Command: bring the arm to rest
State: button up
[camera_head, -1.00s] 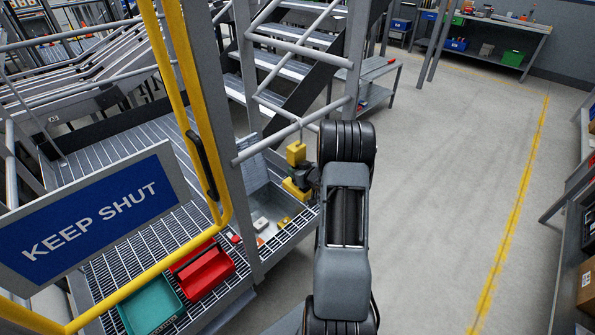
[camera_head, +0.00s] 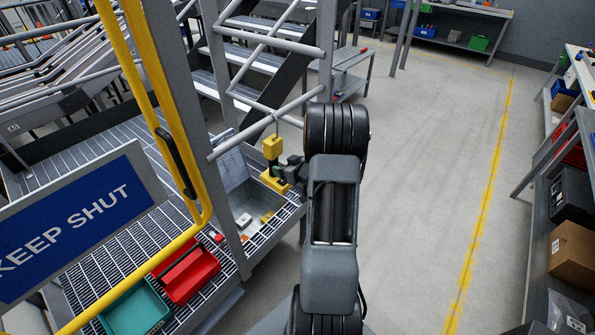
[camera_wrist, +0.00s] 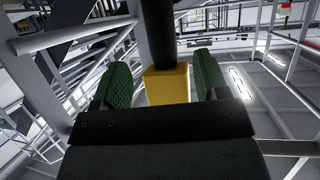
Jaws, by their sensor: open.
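My gripper (camera_head: 281,171) is at the end of my dark arm, beside the stair frame and above the right end of the grating. In the wrist view my gripper (camera_wrist: 162,72) has its two green-padded fingers apart. A yellow block (camera_wrist: 167,86) with a black cylinder above it shows between and beyond them; I cannot tell whether they touch it. In the head view a yellow block (camera_head: 272,147) is just above the gripper, under a thin line from the rail. Another yellow part (camera_head: 273,183) is just below. My arm hides part of this area.
A grey metal tray (camera_head: 232,172) with small items stands on the grating. A red bin (camera_head: 190,276) and a teal bin (camera_head: 136,311) sit nearer. A yellow-framed gate with a KEEP SHUT sign (camera_head: 78,222) is at left. Shelving (camera_head: 541,235) stands at right; the floor between is clear.

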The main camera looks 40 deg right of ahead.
jog(key=s+d+m+g+h, duration=0.1)
jog(key=s+m+g+h, duration=0.15)
jog(key=s+g, duration=0.4)
jog(key=s+d+m+g+h, duration=0.2)
jog(key=s+g+h, duration=0.1)
jog(key=s, duration=0.6)
jog(key=s+a+r+n+y, duration=0.1)
jog(key=a+r, duration=0.4)
jog(key=a, duration=0.5)
jog(key=s+a+r+n+y, duration=0.1)
jog(key=a+r+n+y, duration=0.1)
jog(key=a+r, duration=0.3)
jog(key=s+a+r+n+y, duration=0.1)
jog(key=a+r, duration=0.4)
jog(key=a, duration=0.9)
jog(key=shift+s+a+y, duration=0.35)
jog(key=shift+s+y, duration=0.05)
jog(key=shift+y, duration=0.25)
jog(key=shift+r, duration=0.1)
